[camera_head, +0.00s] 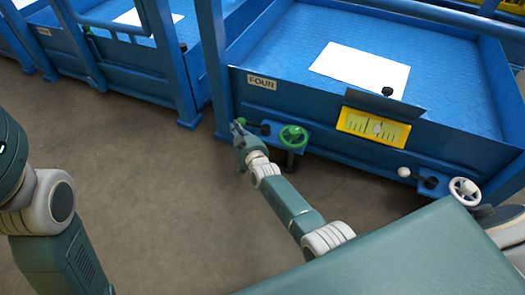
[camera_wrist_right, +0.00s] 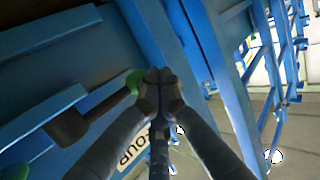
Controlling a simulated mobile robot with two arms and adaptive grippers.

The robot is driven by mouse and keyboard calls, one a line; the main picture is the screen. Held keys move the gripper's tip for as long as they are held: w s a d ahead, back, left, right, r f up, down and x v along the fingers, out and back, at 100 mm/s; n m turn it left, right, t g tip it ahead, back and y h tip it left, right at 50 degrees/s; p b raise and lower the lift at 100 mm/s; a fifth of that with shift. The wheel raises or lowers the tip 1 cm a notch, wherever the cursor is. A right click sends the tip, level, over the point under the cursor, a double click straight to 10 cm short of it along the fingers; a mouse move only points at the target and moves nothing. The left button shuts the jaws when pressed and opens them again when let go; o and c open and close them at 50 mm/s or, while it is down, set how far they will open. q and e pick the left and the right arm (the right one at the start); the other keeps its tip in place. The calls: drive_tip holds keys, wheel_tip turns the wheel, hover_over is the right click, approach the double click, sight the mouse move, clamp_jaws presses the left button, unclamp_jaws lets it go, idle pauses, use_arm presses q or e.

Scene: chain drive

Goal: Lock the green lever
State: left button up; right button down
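The green lever is a short dark arm with a green knob (camera_head: 240,121) on the front of the blue station, below the FOUR label. In the right wrist view its green knob (camera_wrist_right: 134,80) is just left of my fingertips, partly hidden by a finger. Its dark rod runs down-left to a black hub (camera_wrist_right: 66,126). My right gripper (camera_head: 240,128) is at the knob end of the lever. In the wrist view my right gripper (camera_wrist_right: 159,75) has its fingertips together, with nothing visible between them. Contact with the knob cannot be told. My left gripper is out of view.
A green handwheel (camera_head: 293,136) sits right of the lever. Further right are a yellow gauge (camera_head: 374,125), a white-knobbed lever (camera_head: 404,172) and a white handwheel (camera_head: 465,191). A blue post (camera_head: 218,80) stands close left of my right gripper. Floor in front is clear.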

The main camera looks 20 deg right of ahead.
idle(0.6)
drive_tip(key=s+r, duration=0.2)
drive_tip(key=s, duration=0.9)
drive_tip(key=shift+s+d+r, duration=0.15)
drive_tip(key=shift+s+d, duration=0.05)
drive_tip(key=shift+s, duration=0.15)
